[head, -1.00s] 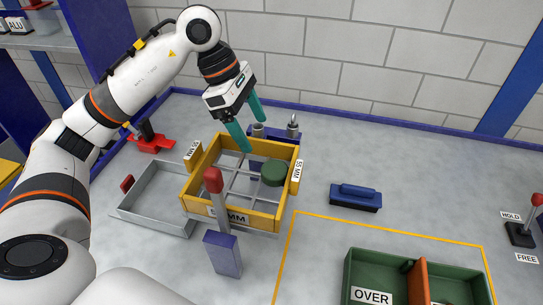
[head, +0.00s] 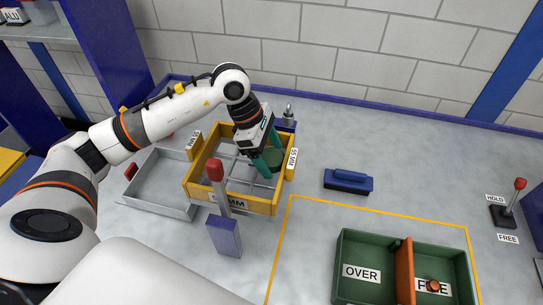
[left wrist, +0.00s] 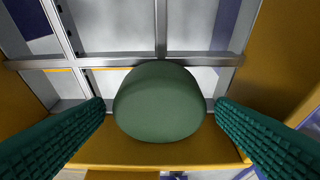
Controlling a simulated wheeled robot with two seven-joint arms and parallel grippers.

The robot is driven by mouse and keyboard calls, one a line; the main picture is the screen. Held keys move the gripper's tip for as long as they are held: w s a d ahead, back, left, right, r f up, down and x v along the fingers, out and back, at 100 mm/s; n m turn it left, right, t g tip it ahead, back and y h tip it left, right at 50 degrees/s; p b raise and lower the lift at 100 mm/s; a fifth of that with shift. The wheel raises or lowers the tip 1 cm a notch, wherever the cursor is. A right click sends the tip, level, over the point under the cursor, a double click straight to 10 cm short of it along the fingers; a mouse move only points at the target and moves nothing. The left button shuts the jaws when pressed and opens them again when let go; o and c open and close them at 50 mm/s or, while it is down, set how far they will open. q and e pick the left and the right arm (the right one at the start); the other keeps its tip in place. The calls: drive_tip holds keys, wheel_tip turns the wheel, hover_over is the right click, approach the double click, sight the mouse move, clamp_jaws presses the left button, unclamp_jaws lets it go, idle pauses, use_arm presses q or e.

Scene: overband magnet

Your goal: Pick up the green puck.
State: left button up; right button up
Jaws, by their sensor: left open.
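The green puck (head: 276,160) lies on the grey bar grid inside the yellow frame (head: 268,206), near its right side. In the left wrist view the puck (left wrist: 158,102) sits in the middle, over the crossing bars. My left gripper (head: 268,152) is open at the puck. In the left wrist view its two teal fingers (left wrist: 160,104) stand on either side of the puck, the tips close to its edges; whether they touch it I cannot tell. My right gripper is not in view.
A red-knobbed lever (head: 216,170) on a blue block stands at the frame's front. A grey tray (head: 150,203) is to the left. A blue brush (head: 348,181) lies right. A green divided bin (head: 365,245) stands front right, with a HOLD/FREE lever (head: 506,212) beyond. Floor between is clear.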

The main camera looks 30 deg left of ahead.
sight(266, 155)
use_arm(q)
drive_tip(key=shift+c, duration=0.9)
drive_tip(key=c, duration=0.9)
drive_tip(key=shift+r, duration=0.1)
drive_tip(key=shift+a+r+b, duration=0.25)
drive_tip(key=shift+r+b, duration=0.05)
drive_tip(key=shift+b, duration=0.45)
wheel_tip(266, 155, up, 11)
drive_tip(key=b, duration=0.2)
drive_tip(key=s+a+b, duration=0.2)
drive_tip(key=a+b, duration=0.1)
drive_tip(key=a, duration=0.6)
drive_tip(key=s+a+b, duration=0.3)
drive_tip(key=a, duration=0.7)
